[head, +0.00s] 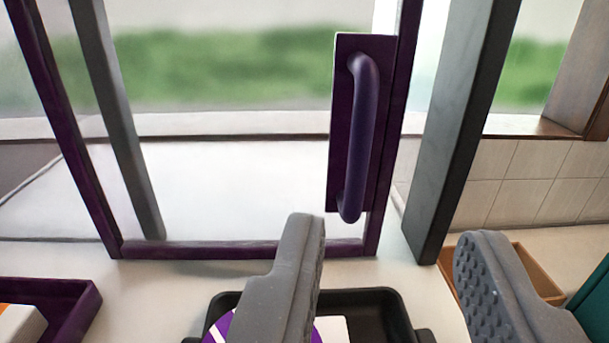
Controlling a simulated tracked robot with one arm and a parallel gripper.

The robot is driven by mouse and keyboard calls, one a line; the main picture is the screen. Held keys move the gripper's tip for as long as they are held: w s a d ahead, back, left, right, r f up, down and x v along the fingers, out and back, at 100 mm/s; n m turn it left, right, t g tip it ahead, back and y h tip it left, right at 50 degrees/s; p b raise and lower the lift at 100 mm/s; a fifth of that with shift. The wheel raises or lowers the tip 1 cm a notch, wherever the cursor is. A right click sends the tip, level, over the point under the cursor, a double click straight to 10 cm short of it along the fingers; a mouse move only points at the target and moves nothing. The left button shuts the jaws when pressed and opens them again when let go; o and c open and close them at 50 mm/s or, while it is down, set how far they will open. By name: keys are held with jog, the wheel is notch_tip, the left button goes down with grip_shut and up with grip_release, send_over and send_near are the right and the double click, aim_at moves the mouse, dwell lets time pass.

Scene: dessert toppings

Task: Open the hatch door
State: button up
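The hatch door (228,248) is a dark purple frame around a clear pane, in the upper left and middle of the head view. A purple bar handle (363,135) stands upright on a plate near its right edge. A dark grey post (460,130) stands just right of the door. The door looks shut or nearly so; I cannot tell exactly. My gripper (395,240) has two grey fingers spread wide apart with nothing between them. It is below and in front of the handle, and the left fingertip appears just below the handle's lower end.
A black tray (385,305) with purple and white items sits under my left finger. A purple tray (75,310) is at the lower left. A brown tray (535,270) is behind my right finger, with a teal thing (592,300) at the right edge.

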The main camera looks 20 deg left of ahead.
aim_at(366, 118)
jog(key=shift+y, duration=0.3)
jog(key=w, duration=0.4)
jog(key=w+a, duration=0.1)
jog(key=w, duration=0.4)
jog(key=w+a+p, duration=0.1)
jog(key=w, duration=0.3)
jog(key=shift+w+a+f, duration=0.1)
jog(key=shift+w+a, duration=0.05)
jog(key=shift+a, duration=0.1)
grip_shut()
jog(key=shift+d, duration=0.1)
